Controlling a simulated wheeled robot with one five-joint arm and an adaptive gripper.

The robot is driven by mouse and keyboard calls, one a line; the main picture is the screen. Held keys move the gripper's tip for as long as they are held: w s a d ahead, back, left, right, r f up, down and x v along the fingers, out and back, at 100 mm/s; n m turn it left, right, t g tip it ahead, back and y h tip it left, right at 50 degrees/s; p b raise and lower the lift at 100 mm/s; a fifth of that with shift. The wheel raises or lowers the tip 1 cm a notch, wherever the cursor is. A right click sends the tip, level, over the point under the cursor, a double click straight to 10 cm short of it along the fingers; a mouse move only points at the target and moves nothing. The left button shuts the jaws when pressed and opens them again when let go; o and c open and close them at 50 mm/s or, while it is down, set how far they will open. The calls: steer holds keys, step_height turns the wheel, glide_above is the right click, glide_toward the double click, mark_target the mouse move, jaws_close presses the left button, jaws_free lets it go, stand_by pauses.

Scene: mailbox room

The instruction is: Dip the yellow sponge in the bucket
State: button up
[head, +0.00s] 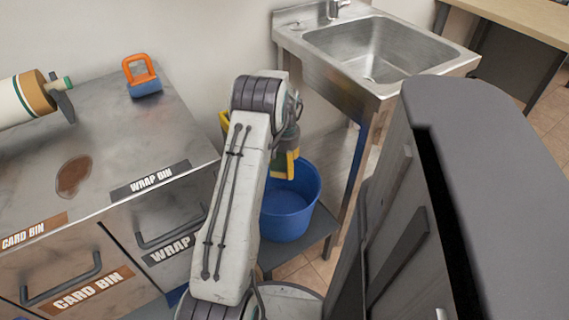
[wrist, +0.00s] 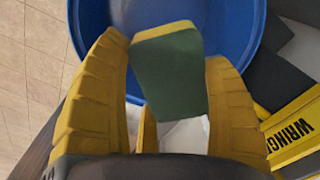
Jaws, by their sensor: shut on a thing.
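The yellow sponge (wrist: 168,75) has a dark green face and a yellow edge in the wrist view. It is held between the two ribbed yellow fingers of my gripper (wrist: 163,55), which is shut on it. The blue bucket (wrist: 92,22) lies beyond the sponge, with its rim curving around it. In the head view the bucket (head: 288,212) stands on a low grey stand, and my gripper (head: 286,163) points down at its far rim. My arm hides part of the bucket. The sponge's height relative to the rim is hard to tell.
A yellow piece marked "WRING..." (wrist: 290,125) is beside the bucket. A steel sink (head: 375,50) stands behind right. A dark cabinet (head: 490,180) rises close on the right. The left counter (head: 110,120) bears an orange-handled blue tool (head: 142,77) and a brown stain (head: 73,175).

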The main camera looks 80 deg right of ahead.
steer(key=shift+a, duration=0.3)
steer(key=shift+f+b, duration=0.35)
steer(key=shift+f, duration=0.1)
step_height(320, 180, down, 15)
steer(key=b, duration=1)
steer(key=shift+f, duration=0.1)
stand_by(0.4)
